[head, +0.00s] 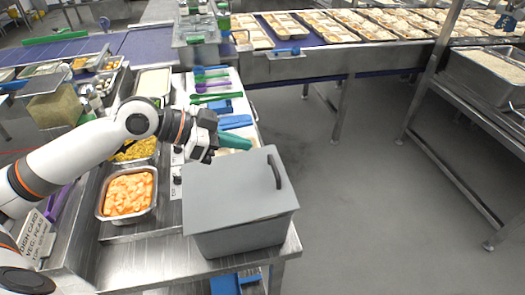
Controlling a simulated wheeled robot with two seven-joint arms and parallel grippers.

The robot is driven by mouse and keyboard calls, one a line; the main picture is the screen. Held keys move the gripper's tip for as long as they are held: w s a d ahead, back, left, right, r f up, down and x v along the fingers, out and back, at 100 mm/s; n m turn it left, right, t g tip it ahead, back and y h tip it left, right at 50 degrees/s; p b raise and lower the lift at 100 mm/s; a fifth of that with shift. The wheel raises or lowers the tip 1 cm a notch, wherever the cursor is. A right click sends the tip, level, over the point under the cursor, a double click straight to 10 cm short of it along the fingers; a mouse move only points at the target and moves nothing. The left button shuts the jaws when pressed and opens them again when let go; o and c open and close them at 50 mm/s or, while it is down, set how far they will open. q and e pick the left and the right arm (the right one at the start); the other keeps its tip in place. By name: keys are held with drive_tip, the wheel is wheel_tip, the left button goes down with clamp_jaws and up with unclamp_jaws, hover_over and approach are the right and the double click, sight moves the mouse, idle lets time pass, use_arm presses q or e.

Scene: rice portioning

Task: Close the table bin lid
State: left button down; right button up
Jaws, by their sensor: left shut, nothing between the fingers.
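The grey table bin (240,238) stands at the front right corner of the steel table. Its flat grey lid (232,190) lies over the top of the box, with a dark bar handle (275,172) near the right edge. I see no clear gap between lid and box from here. My left gripper (212,147) is just beyond the lid's far left edge, shut and empty. Whether it touches the lid I cannot tell. A dull green piece shows right beside the gripper. My right gripper is not in view.
A metal pan of orange food (128,193) sits left of the bin. Green, purple and blue utensils (211,86) lie behind the gripper. A conveyor with filled trays (335,28) runs along the back. The floor to the right is clear.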

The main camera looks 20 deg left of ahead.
sight(265, 178)
use_arm(q)
drive_tip(key=w+d+f, duration=0.1)
drive_tip(key=w+d+f+p, duration=0.1)
drive_tip(key=f, duration=0.1)
drive_tip(key=w+d+f+p, duration=0.1)
drive_tip(key=d+f, duration=0.1)
drive_tip(key=shift+d+f, duration=0.1)
drive_tip(key=shift+f, duration=0.55)
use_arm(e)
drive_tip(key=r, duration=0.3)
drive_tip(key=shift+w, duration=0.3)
use_arm(q)
drive_tip(key=shift+w+d+f+b, duration=0.15)
drive_tip(key=shift+f+b, duration=0.15)
drive_tip(key=shift+f, duration=0.25)
drive_tip(key=shift+w+d+f+b, duration=0.15)
drive_tip(key=shift+f+b, duration=0.1)
drive_tip(key=shift+f, duration=0.3)
drive_tip(key=shift+s, duration=0.15)
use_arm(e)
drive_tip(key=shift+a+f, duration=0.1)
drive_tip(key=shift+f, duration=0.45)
use_arm(q)
drive_tip(key=shift+r, duration=0.1)
